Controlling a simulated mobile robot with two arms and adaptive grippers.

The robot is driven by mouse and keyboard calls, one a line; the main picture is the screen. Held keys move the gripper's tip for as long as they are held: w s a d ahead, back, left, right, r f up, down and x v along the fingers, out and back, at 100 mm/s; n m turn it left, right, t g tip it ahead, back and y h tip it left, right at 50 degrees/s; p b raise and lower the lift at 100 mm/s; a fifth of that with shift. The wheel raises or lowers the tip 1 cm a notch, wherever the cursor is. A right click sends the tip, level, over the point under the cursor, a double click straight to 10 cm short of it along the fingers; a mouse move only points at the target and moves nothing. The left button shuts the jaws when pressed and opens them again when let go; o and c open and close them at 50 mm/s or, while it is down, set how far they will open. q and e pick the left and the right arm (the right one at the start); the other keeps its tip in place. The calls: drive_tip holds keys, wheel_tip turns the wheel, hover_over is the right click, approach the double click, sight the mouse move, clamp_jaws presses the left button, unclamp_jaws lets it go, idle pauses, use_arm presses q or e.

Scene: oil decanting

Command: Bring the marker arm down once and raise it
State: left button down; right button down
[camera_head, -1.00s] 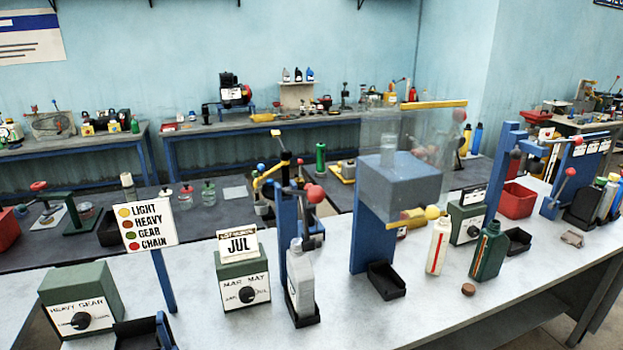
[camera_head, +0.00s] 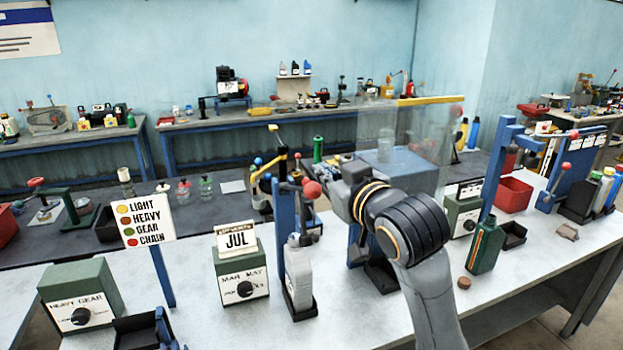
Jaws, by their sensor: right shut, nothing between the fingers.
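A blue post with a lever ending in a red ball (camera_head: 312,190) stands on the near bench; I take it for the marker arm, though no label confirms it. The lever is raised, with its ball above and beside a grey bottle (camera_head: 299,275) in a black holder. My right arm comes in from the bottom right. My right gripper (camera_head: 340,162) is shut and empty, to the right of the red ball and a little above it in the picture. Its fingertips are small and partly hidden by my wrist. I cannot tell whether it touches anything. My left gripper is out of view.
A JUL sign (camera_head: 240,239) stands on a green dial box left of the grey bottle. A clear screen (camera_head: 430,135) rises behind my arm. A dark green bottle (camera_head: 487,246) and brown cap (camera_head: 464,283) stand to its right. Bench space before the grey bottle is clear.

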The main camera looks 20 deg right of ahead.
drive_tip(key=p, duration=0.4)
hover_over(311, 186)
drive_tip(key=w, duration=0.2)
drive_tip(key=shift+s+a+f, duration=0.2)
drive_tip(key=shift+a+f, duration=0.25)
drive_tip(key=f, duration=0.1)
drive_tip(key=f+p, duration=0.1)
drive_tip(key=s+f, duration=0.1)
drive_tip(key=shift+s+d, duration=0.1)
drive_tip(key=shift+d, duration=0.25)
drive_tip(key=shift+s+d+f+p, duration=0.15)
drive_tip(key=shift+s+f+p, duration=0.15)
drive_tip(key=shift+s, duration=0.05)
drive_tip(key=shift+f, duration=0.15)
drive_tip(key=shift+w, duration=0.15)
